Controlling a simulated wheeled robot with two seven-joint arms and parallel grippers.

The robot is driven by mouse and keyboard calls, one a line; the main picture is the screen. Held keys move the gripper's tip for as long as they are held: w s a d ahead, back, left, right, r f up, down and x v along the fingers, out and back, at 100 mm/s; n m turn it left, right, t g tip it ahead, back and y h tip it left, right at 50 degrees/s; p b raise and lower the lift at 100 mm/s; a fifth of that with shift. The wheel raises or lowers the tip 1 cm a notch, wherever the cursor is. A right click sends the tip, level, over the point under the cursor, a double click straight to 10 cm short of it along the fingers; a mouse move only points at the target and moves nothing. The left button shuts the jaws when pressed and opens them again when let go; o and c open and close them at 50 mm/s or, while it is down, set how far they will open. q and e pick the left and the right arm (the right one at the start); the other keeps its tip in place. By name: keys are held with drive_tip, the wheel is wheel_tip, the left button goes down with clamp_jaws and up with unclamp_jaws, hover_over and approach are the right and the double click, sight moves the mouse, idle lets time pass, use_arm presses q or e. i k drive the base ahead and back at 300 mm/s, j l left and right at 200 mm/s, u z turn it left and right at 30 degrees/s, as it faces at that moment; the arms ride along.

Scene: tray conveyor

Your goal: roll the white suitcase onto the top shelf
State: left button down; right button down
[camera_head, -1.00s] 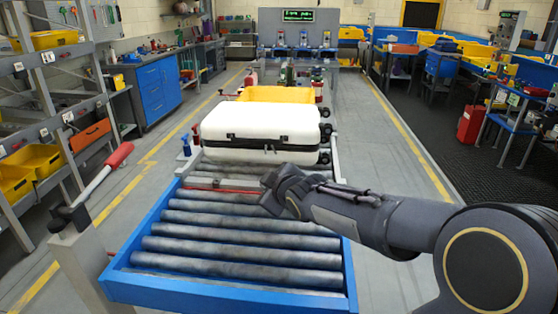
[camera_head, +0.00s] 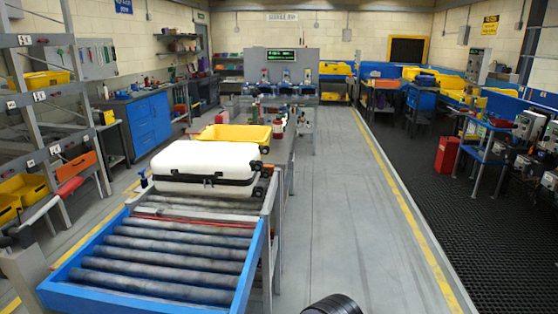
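The white suitcase (camera_head: 205,160) lies flat, with a black band and latches on its near side and dark wheels at its right end. It rests at the far part of the roller conveyor (camera_head: 155,293), which has a blue frame and grey rollers. A grey metal rack (camera_head: 42,97) with several shelf levels stands at the left; its upper part is cut off by the frame. Neither gripper is in view. A dark rounded part, probably of my own arm, shows at the bottom edge.
A yellow bin (camera_head: 235,133) sits behind the suitcase. A lever with a red handle (camera_head: 71,187) stands left of the conveyor. Blue drawers (camera_head: 148,122) stand farther back. The grey floor aisle (camera_head: 335,200) right of the conveyor is clear.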

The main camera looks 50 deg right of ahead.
sight(223, 169)
drive_tip(key=k+l+u, duration=0.1)
drive_tip(key=l, duration=0.25)
drive_tip(key=k+l, duration=0.15)
drive_tip(key=l, duration=0.2)
drive_tip(key=k+l+u, duration=0.15)
drive_tip(key=l, duration=0.2)
drive_tip(key=k+l+u, duration=0.1)
drive_tip(key=l, duration=0.25)
drive_tip(key=l+u, duration=0.4)
drive_tip(key=l, duration=1.65)
